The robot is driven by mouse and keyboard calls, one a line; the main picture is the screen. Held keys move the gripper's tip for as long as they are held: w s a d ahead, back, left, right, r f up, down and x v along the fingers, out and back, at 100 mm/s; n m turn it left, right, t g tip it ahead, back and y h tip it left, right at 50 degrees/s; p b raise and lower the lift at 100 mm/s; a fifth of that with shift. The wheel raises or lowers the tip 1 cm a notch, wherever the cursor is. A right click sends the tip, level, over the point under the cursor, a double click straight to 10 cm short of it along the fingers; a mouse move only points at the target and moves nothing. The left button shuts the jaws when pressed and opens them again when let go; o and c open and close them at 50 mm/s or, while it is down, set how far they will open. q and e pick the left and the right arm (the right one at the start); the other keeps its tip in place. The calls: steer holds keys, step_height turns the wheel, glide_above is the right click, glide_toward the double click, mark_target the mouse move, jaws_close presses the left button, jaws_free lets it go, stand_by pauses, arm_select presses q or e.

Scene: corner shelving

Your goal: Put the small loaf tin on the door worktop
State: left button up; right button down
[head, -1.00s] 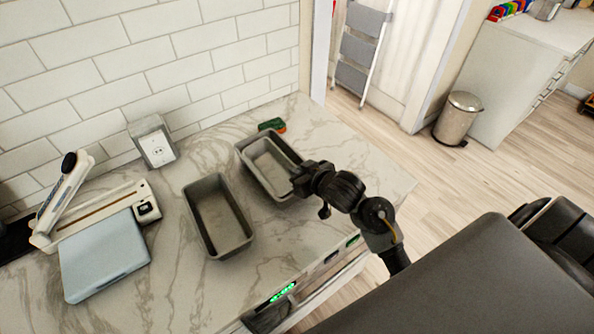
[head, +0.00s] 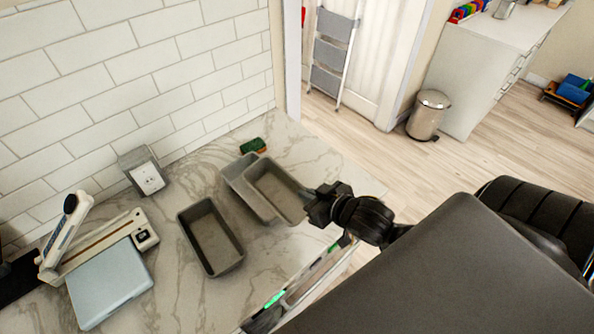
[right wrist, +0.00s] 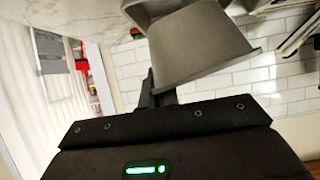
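My right gripper (head: 308,203) is shut on the right end wall of a grey loaf tin (head: 294,207). This tin is tilted, with its open top toward the head camera, and overlaps another grey tin (head: 236,171) behind it. Whether those two touch cannot be told. The held tin's grey outer side (right wrist: 200,48) fills the upper middle of the right wrist view, at the gripper's finger (right wrist: 152,90). A separate grey loaf tin (head: 211,238) stands to the left on the marble worktop (head: 165,225). Which tin is smallest is unclear. My left gripper is not in view.
A white sealer-like device (head: 95,245) with a pale blue plate (head: 110,284) stands at the left. A socket box (head: 145,172) and a green sponge-like item (head: 252,146) lie near the tiled wall. A metal bin (head: 428,115) stands on the floor beyond the worktop.

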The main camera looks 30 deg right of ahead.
steer(key=shift+s+d+r, duration=0.1)
steer(key=shift+s, duration=0.3)
steer(key=shift+s, duration=0.2)
